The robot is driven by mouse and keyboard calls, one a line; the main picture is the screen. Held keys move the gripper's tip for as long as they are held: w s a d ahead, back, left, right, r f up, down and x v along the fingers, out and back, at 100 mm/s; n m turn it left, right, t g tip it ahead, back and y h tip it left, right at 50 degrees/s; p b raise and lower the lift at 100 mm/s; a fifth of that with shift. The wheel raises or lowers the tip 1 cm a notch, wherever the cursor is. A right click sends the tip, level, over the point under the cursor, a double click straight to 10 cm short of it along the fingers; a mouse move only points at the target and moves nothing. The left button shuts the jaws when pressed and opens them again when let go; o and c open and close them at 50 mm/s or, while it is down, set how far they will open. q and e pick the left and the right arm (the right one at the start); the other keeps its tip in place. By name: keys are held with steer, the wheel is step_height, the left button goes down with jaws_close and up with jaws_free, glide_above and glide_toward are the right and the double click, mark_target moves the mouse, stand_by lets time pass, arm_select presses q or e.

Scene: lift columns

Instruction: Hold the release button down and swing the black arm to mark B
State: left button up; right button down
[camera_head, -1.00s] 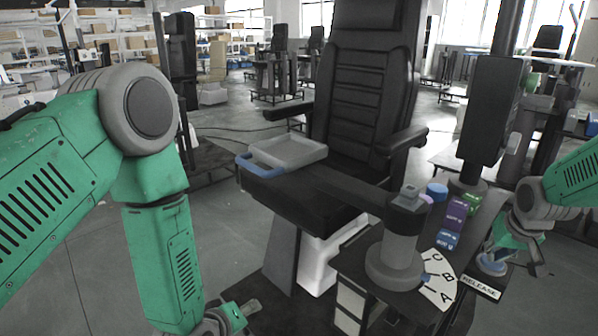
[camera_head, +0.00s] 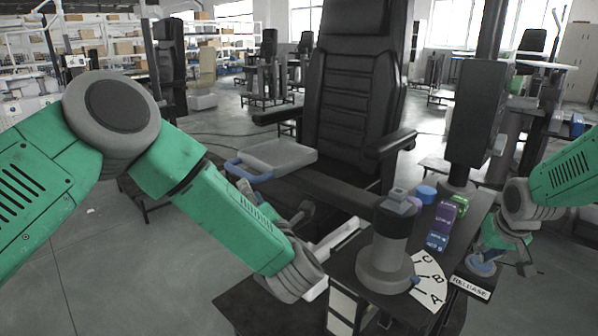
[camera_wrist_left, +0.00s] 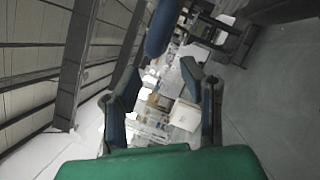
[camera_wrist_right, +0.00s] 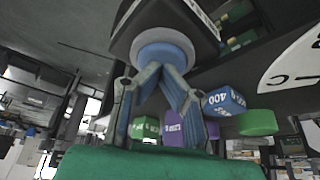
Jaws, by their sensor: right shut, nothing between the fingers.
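The black arm (camera_head: 338,194) reaches left from the grey post (camera_head: 384,262) across the chair seat. It carries a grey tray (camera_head: 278,154) with a blue handle (camera_head: 236,168). The fan-shaped dial (camera_head: 430,282) bears marks A, B and C; a small blue pointer lies at its inner edge, and its exact mark is unclear. My left gripper (camera_wrist_left: 160,85) is open below the handle, which shows as a blue bar (camera_wrist_left: 160,30); its forearm partly hides it in the head view. My right gripper (camera_wrist_right: 163,75) is shut, fingertips at the blue release button (camera_wrist_right: 160,52); whether it is pressed is unclear.
Blue, purple and green boxes (camera_head: 444,220) and a blue round item (camera_head: 426,194) stand behind the dial. The black chair (camera_head: 352,100) and a dark column (camera_head: 478,115) rise beyond. Floor at the left is clear.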

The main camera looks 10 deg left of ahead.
mark_target(239, 173)
arm_select(q)
steer(key=x, duration=0.7)
steer(key=shift+w+a, duration=0.25)
steer(key=shift+w, duration=0.05)
